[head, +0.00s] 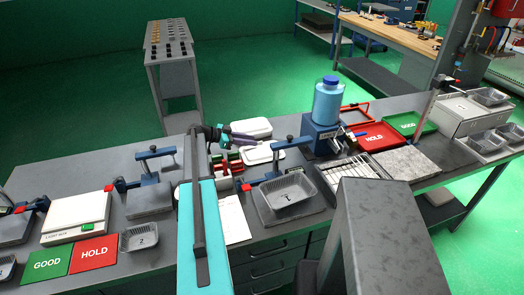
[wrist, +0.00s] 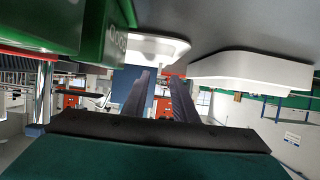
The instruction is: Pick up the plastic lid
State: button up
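Two white, lid-like pieces lie on the bench in the head view: one farther back (head: 250,128) and one nearer (head: 264,152). I cannot tell which is the plastic lid. My gripper (head: 246,140) reaches in from the left, low over the bench, with its fingers by the gap between the two pieces. In the wrist view the gripper's dark fingers (wrist: 161,74) stand apart with nothing seen between them. One white piece (wrist: 250,70) is to their right, and another (wrist: 155,46) shows beyond the tips. Contact with either piece cannot be made out.
A green block (wrist: 70,25) is close on the left in the wrist view. A blue bottle (head: 328,102) on a blue stand is right of the lids. A foil tray (head: 287,197) sits nearer, beside a blue clamp press (head: 280,167). My teal arm covers part of the bench.

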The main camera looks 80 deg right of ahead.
aim_at(262, 150)
jog(key=shift+p+x, duration=0.8)
jog(key=shift+x, duration=0.9)
grip_shut()
